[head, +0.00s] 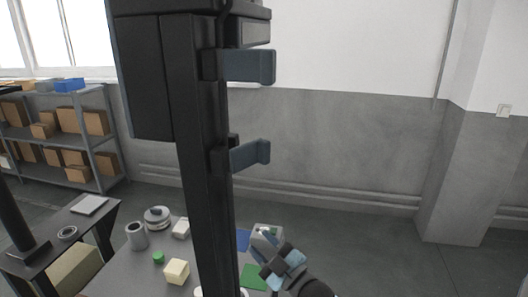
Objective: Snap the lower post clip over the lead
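A tall dark post (205,190) stands close in front of me. Its lower clip (250,155), a blue-grey bracket with an upturned end, sticks out to the right at mid-height. A similar upper clip (255,66) sits above it. I cannot make out a lead in or near either clip. My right gripper (264,238) is low at the bottom centre, right of the post and well below the lower clip. Its fingers overlap a pale grey item behind them, and I cannot tell if they are open or shut. My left gripper is out of view.
A grey table (135,277) holds a grey cup (137,236), a cream block (176,271), a green piece (158,257) and a round reel-like item (157,217). Shelves with boxes (60,130) stand at the left. The space right of the clips is open before the wall.

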